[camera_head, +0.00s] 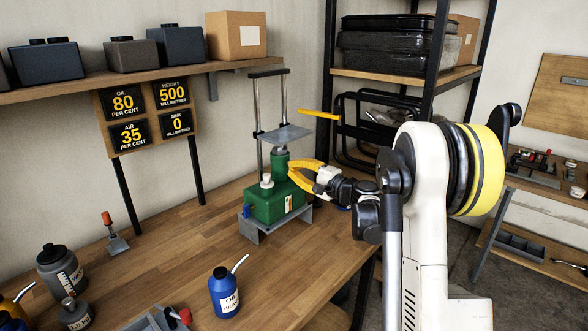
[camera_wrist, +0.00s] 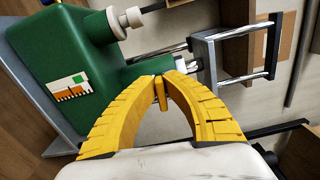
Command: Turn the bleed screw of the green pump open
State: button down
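The green pump (camera_head: 272,206) stands on a grey metal base on the bench. In the wrist view its green body (camera_wrist: 60,50) fills the upper left, with a white knob (camera_wrist: 133,17) on it. The white knob (camera_head: 267,181) also shows on top in the head view, and a small blue part (camera_head: 246,211) is at the pump's left end. I cannot tell which part is the bleed screw. My gripper (camera_head: 291,172) is at the pump's right side, by the green cylinder. Its yellow fingertips (camera_wrist: 163,75) are close together, with a narrow yellow piece between them; whether they grip it is unclear.
A metal frame with a plate (camera_head: 283,133) rises above the pump, and a yellow bar (camera_head: 318,115) sticks out to its right. A blue oil bottle (camera_head: 225,292) stands at the bench front. Gauge signs (camera_head: 146,112) hang behind. The bench left of the pump has free room.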

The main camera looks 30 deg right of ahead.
jog(key=shift+n, duration=0.5)
jog(key=c, duration=1.5)
grip_release()
jog(key=shift+s, duration=0.1)
jog(key=v, duration=1.1)
jog(key=shift+s+d, duration=0.15)
jog(key=shift+s, duration=0.25)
